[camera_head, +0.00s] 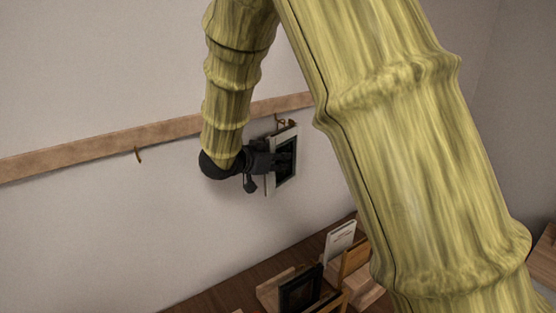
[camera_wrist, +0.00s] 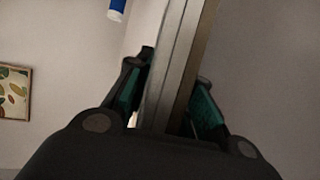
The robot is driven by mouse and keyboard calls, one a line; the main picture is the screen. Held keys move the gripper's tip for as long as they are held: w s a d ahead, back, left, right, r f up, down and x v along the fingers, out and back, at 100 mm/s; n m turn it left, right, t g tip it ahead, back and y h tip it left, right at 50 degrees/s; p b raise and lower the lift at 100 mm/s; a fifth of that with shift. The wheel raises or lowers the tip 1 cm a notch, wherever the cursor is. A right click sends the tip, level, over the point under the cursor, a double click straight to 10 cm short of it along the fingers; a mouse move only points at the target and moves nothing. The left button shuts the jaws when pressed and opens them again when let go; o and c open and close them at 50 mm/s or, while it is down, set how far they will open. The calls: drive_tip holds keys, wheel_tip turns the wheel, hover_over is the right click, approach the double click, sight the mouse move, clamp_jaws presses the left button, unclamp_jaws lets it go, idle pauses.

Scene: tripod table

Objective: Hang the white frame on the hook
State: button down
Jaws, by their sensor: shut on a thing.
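The white frame (camera_head: 294,129) with a dark inner panel is upright near the wall, just under the wooden rail, in the head view. My gripper (camera_head: 276,161) is shut on its left edge. In the wrist view the frame's edge (camera_wrist: 180,70) runs upward between the two fingers of my gripper (camera_wrist: 168,108). A hook (camera_head: 280,121) shows on the rail right at the frame's top edge. I cannot tell whether the frame's top touches or sits on this hook. A second hook (camera_head: 138,154) hangs bare on the rail to the left.
The wooden rail (camera_head: 80,147) runs along the wall. Below, a brown table (camera_head: 225,293) holds a dark frame (camera_head: 300,291), a white book-like item (camera_head: 340,240) and wooden stands. In the wrist view, a picture (camera_wrist: 14,92) hangs at left and a blue-white object (camera_wrist: 116,8) shows at top.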

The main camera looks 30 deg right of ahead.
drive_tip(key=c, duration=1.2)
unclamp_jaws()
drive_tip(key=shift+o, duration=0.2)
drive_tip(key=shift+a, duration=0.15)
